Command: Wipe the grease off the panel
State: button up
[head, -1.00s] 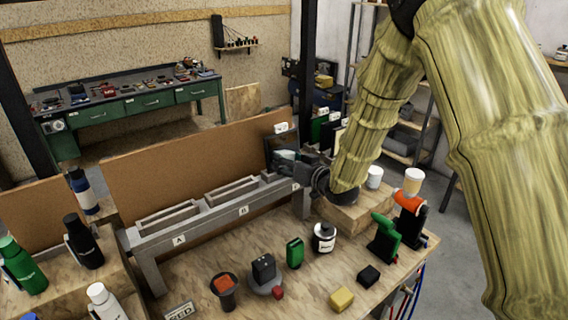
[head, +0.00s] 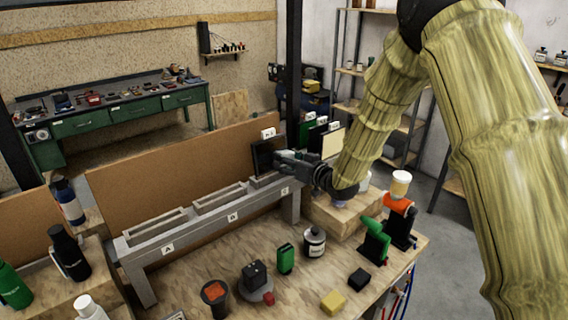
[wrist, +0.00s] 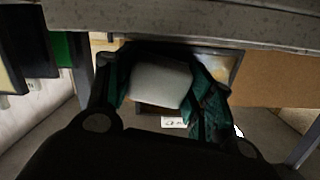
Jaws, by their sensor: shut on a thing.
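A dark framed panel (head: 266,153) stands upright in the far-right place of the grey rack (head: 205,222), by the label C. My gripper (head: 280,160) reaches in from the right, with its fingers close in front of the panel. In the wrist view, my gripper (wrist: 160,85) is shut on a pale grey pad (wrist: 160,80) between dark green fingers. Part of the panel shows behind it, with a yellowish-brown smeared face (wrist: 218,62). The pad hides the middle of the panel, and I cannot tell whether it touches.
Several other panels, including a cream one (head: 332,143), stand right of the rack. A wooden block (head: 335,214) sits under my wrist. Places A and B look empty.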

aim_at(293, 153)
jog(key=shift+w+d, duration=0.75)
jog(key=shift+d, duration=0.35)
jog(key=shift+w+a+r+p, duration=0.1)
jog(key=shift+w+r+p, duration=0.1)
jog(key=shift+r+p, duration=0.6)
jog(key=shift+r+b, duration=0.2)
jog(key=shift+b, duration=0.1)
jog(key=shift+s+a, duration=0.1)
jog(key=shift+a, duration=0.05)
jog(key=shift+s+a+b, duration=0.35)
jog(key=shift+s+a, duration=0.8)
jog(key=shift+a, duration=0.4)
jog(key=shift+s+a+b, duration=0.4)
jog(key=shift+s+a, duration=0.75)
jog(key=shift+a, duration=0.45)
jog(key=shift+s+a+b, duration=0.35)
jog(key=shift+s+a, duration=0.8)
jog(key=shift+a, duration=0.4)
jog(key=shift+a+r+p, duration=0.15)
jog(key=shift+r+p, duration=0.35)
jog(key=shift+r, duration=0.55)
jog(key=shift+w+d+p, duration=0.1)
jog(key=shift+w+d, duration=1.1)
jog(key=shift+d, duration=0.45)
jog(key=shift+w+d+p, duration=0.1)
jog(key=shift+w+d, duration=1.15)
jog(key=shift+d, duration=0.35)
jog(key=shift+w+d+p, duration=0.1)
jog(key=shift+w+d, duration=1.1)
jog(key=shift+d, duration=0.45)
